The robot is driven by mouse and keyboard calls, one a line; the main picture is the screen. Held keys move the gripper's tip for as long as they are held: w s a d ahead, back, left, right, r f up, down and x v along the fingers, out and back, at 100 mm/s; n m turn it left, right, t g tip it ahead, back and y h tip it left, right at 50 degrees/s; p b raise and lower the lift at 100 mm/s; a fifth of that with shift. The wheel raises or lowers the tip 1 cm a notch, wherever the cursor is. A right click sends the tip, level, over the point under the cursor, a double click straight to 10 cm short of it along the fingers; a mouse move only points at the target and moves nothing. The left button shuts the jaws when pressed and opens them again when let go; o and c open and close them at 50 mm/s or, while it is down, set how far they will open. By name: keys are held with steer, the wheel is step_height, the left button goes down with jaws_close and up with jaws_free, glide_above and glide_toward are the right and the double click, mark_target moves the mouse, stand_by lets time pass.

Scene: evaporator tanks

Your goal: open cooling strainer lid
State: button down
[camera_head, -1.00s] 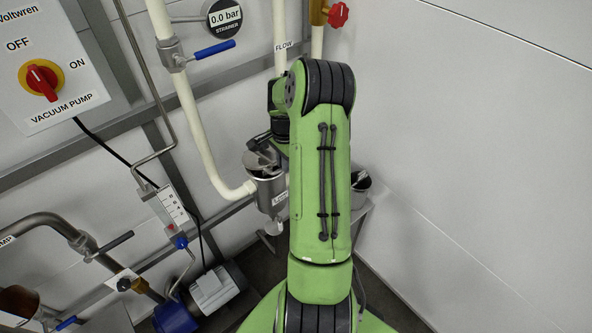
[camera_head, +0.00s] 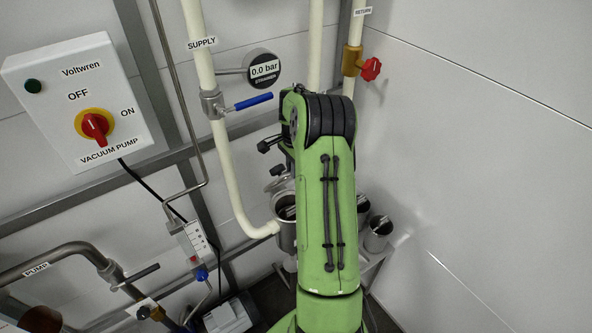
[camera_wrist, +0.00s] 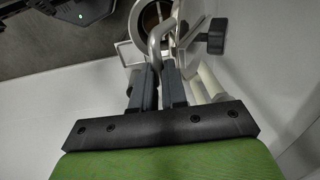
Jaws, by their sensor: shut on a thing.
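The cooling strainer (camera_head: 286,235) is a metal cup at the end of the white supply pipe, partly hidden behind my arm in the head view. Its mouth shows from above, with a grey metal lid part (camera_head: 279,184) raised at its rim. In the wrist view my gripper (camera_wrist: 156,68) is shut on a bent metal handle (camera_wrist: 155,42) that rises between the fingers. A black knob (camera_wrist: 215,37) stands right of the handle. A round opening with a brownish inside (camera_wrist: 152,20) lies beyond it. My arm hides the grip in the head view.
A blue-handled valve (camera_head: 252,102) and a pressure gauge reading 0.0 bar (camera_head: 264,69) are above the strainer. A red valve knob (camera_head: 371,68) is up right. The pump switch box (camera_head: 80,105) is left.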

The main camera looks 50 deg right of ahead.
steer(key=shift+w+a+f, duration=0.2)
steer(key=shift+w, duration=0.05)
steer(key=c, duration=1.5)
jaws_free()
steer(key=o, duration=0.3)
steer(key=shift+w+d+f, duration=0.15)
steer(key=shift+w+d, duration=0.05)
steer(key=shift+w, duration=0.15)
steer(key=shift+o, duration=0.2)
steer(key=shift+s+r, duration=0.2)
steer(key=shift+s, duration=0.05)
step_height(320, 180, up, 16)
steer(key=shift+s+f+p, duration=0.15)
steer(key=shift+s+p, duration=0.25)
steer(key=shift+p, duration=0.05)
